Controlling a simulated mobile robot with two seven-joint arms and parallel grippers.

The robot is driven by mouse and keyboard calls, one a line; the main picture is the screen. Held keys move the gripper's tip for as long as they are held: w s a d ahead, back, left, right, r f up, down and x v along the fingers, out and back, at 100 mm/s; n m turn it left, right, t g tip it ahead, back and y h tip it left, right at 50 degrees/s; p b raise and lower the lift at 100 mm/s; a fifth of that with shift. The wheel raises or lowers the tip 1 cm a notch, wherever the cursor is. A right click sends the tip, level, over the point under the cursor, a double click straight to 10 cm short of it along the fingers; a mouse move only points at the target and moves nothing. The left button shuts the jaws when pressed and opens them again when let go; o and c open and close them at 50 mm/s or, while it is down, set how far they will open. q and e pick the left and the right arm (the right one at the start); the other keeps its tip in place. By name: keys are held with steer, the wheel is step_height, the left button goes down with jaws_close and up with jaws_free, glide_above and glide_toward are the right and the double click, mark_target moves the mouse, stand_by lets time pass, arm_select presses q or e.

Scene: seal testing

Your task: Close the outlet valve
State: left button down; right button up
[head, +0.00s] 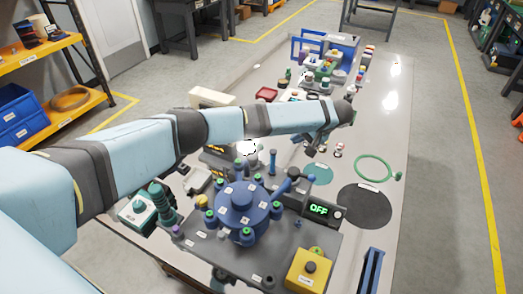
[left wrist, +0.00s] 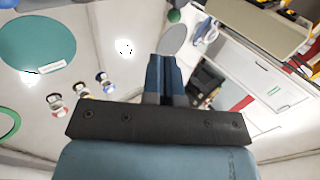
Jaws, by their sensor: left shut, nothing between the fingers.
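The test rig is a grey plate (head: 205,250) with a round blue vessel (head: 240,199) ringed by several blue posts with green tops. A blue lever-like fitting (head: 284,186) sticks up at the vessel's right, near a display (head: 319,209) reading OFF. I cannot tell which fitting is the outlet valve. My left arm reaches across behind the vessel. My left gripper (head: 311,150) is beyond the rig, above the table, apart from the fittings. In the left wrist view its fingers (left wrist: 163,70) are shut and empty. My right gripper is not seen.
A yellow box with a black knob (head: 309,270) stands front right. A teal disc (left wrist: 37,42), a green ring (head: 375,167) and a dark disc (head: 364,206) lie right of the rig. Small parts (left wrist: 80,90) lie near my gripper. The table's right side is mostly clear.

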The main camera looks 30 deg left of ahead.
arm_select(q)
steer(key=shift+d, duration=0.1)
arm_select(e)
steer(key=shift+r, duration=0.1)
arm_select(q)
glide_toward(261, 149)
step_height(261, 149, down, 4)
steer(key=shift+s+a+f+p, duration=0.1)
steer(key=shift+a+f, duration=0.1)
steer(key=shift+a, duration=0.55)
steer(key=shift+a+f+p, duration=0.1)
steer(key=shift+a+f, duration=0.15)
steer(key=shift+a, duration=0.45)
steer(key=shift+s+a+f+p, duration=0.1)
steer(key=shift+a+f, duration=0.1)
steer(key=shift+a, duration=0.55)
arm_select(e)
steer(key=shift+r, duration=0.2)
arm_select(q)
steer(key=shift+w+a, duration=0.1)
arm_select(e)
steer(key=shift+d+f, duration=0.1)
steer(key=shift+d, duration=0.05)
